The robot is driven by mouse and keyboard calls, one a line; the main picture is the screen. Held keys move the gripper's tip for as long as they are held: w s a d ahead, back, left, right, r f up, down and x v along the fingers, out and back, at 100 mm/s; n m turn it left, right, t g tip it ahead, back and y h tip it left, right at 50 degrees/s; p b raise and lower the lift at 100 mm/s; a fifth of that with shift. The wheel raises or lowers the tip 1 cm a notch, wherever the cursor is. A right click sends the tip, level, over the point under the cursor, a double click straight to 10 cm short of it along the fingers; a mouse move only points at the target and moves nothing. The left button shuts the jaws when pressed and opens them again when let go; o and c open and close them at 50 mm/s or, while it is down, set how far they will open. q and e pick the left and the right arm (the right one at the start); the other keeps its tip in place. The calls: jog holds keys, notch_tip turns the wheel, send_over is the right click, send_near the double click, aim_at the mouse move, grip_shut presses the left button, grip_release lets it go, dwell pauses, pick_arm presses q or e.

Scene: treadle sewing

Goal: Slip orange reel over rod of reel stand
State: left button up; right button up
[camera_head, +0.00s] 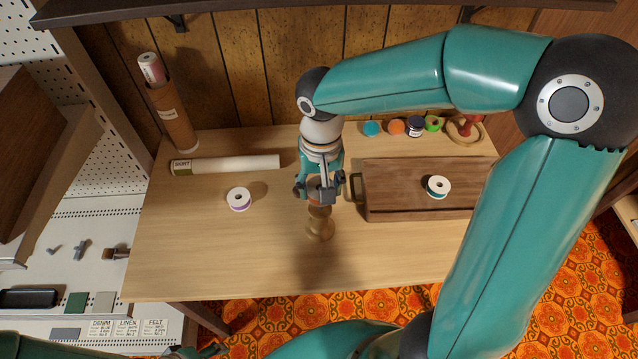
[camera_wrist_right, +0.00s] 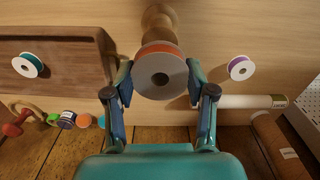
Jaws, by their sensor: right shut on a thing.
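My right gripper (camera_head: 321,190) is shut on the orange reel (camera_wrist_right: 161,72), whose grey flange and dark centre hole face the right wrist camera. In the head view the gripper fingers mostly cover the reel. The reel stand (camera_head: 319,229), with a round brass-coloured base, stands on the table just under and in front of the gripper. It also shows just beyond the reel in the wrist view (camera_wrist_right: 158,18). The rod is hidden, so I cannot tell whether the reel is around it. A part of my left gripper (camera_head: 195,352) shows at the bottom edge; its jaws are unclear.
A purple reel (camera_head: 239,199) lies left on the table (camera_head: 220,265). A teal reel (camera_head: 438,187) lies on the wooden case (camera_head: 400,205) at right. A white roll (camera_head: 235,164) lies behind. Several small spools line the back. The front left of the table is clear.

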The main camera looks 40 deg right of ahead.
jog(key=shift+f, duration=0.45)
jog(key=o, duration=1.1)
jog(key=shift+c, duration=0.2)
jog(key=shift+r, duration=0.1)
notch_tip(320, 180, up, 12)
jog(key=shift+w, duration=0.1)
